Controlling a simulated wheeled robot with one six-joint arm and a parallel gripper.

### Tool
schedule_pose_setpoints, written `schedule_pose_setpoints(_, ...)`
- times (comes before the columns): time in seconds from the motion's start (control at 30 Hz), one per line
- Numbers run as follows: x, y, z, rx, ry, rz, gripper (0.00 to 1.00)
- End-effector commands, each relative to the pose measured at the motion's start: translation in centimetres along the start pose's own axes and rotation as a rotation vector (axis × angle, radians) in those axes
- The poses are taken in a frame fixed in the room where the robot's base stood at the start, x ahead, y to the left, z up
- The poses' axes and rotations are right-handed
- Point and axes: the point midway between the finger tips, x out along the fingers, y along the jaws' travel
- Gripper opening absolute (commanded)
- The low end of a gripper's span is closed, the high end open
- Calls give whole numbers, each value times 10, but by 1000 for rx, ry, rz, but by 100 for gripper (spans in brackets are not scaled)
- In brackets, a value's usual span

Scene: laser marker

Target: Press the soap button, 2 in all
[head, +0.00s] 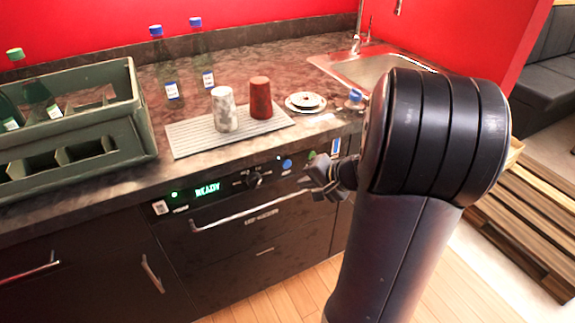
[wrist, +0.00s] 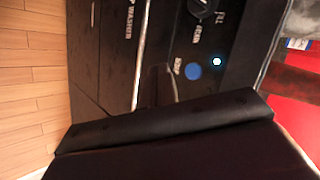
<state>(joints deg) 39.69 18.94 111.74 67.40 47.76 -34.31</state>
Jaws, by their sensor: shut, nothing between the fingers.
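The dishwasher's control strip shows a round blue button (head: 287,164) in the head view. In the wrist view the blue button (wrist: 193,71) has a small label beside it, which seems to read SOAP, and a lit bluish-white lamp (wrist: 216,61) close by. My gripper (head: 312,182) is shut and empty, in front of the panel, to the right of and a little below the blue button. It looks apart from the button. In the wrist view a dark finger (wrist: 158,86) shows below the button, beside the handle; the large dark wrist part hides the lower picture.
A black knob (wrist: 203,8) is on the same panel. A green button (head: 312,155) lies right of the blue one. The long bar handle (head: 248,213) runs below. Cups stand on a ribbed mat (head: 190,136) above; a crate (head: 148,120) is at left.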

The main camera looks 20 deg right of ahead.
Motion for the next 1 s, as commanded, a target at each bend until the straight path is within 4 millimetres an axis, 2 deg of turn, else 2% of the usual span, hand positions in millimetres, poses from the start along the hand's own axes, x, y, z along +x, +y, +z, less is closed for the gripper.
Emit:
schedule_pose_setpoints(0.67,-1,-1,0,21,0,0,0)
schedule_pose_setpoints(0.83,-6,-2,1,219,4,-3,0)
schedule_pose_setpoints(1.0,-14,-1,5,623,17,-5,0)
